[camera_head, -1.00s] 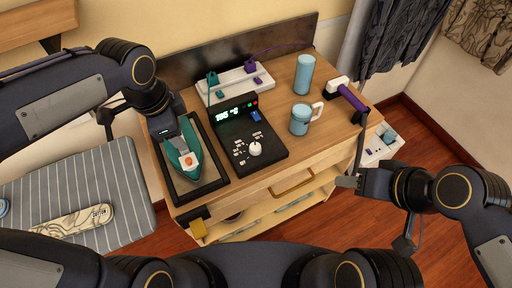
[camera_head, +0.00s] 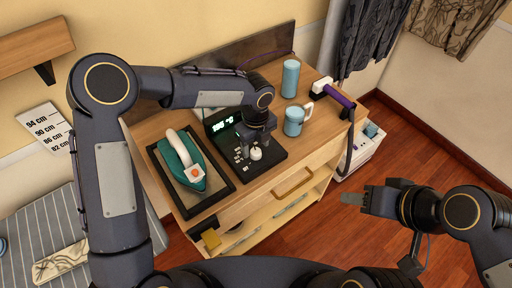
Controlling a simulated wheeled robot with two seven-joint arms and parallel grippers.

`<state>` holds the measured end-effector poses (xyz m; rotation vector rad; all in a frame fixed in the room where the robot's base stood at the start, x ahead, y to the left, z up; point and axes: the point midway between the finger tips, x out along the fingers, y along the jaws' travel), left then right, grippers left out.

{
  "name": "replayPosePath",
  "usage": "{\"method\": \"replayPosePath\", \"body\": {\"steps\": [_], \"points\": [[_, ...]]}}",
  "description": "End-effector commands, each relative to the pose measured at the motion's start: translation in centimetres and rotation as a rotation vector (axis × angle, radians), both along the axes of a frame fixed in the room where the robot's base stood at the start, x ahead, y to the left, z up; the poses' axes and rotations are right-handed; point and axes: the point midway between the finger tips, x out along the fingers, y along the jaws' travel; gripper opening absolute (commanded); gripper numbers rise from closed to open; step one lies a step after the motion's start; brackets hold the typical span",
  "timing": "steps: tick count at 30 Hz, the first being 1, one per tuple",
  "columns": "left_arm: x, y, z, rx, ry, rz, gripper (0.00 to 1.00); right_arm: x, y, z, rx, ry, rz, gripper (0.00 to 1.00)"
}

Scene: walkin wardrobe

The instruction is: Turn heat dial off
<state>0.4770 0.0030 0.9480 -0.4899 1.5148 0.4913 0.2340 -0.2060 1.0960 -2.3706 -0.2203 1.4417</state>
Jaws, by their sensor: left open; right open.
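The heat dial is a white knob (camera_head: 256,153) on the front part of a black control panel (camera_head: 270,166). A lit display (camera_head: 222,125) with green digits shows on the panel behind it. My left gripper (camera_head: 255,146) is open and reaches down over the panel, with its fingers at the knob; I cannot tell whether they touch it. The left arm hides the back of the panel. A teal iron (camera_head: 184,160) rests on a dark-framed pad (camera_head: 224,186) left of the panel. My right gripper (camera_head: 352,198) is open and empty in front of the cabinet's right side.
A light blue mug (camera_head: 294,121) and a blue cylinder (camera_head: 290,78) stand right of the panel on the wooden cabinet top (camera_head: 273,76). A purple-handled tool (camera_head: 338,94) lies at the right edge. A striped ironing board (camera_head: 40,215) is at left.

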Motion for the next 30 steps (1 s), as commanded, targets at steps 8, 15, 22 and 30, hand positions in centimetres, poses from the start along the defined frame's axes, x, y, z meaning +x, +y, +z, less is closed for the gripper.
{"method": "replayPosePath", "body": {"steps": [8,15,22,30], "points": [[0.0,0.0,-2.3,0.0,0.0,0.001,0.55,0.0,0.0,0.4,0.0,0.0,0.0,0.45],[0.0,0.0,-2.4,-0.001,-0.001,0.002,0.55,0.0,0.0,0.4,0.0,0.0,0.0,0.45],[0.0,0.0,-2.4,-0.001,-0.001,0.002,0.25,0.0,0.0,0.4,0.0,0.0,0.0,0.45],[0.0,0.0,-2.4,-0.001,-0.001,0.009,0.11,0.0,0.0,0.3,0.0,0.0,0.0,0.45]]}}
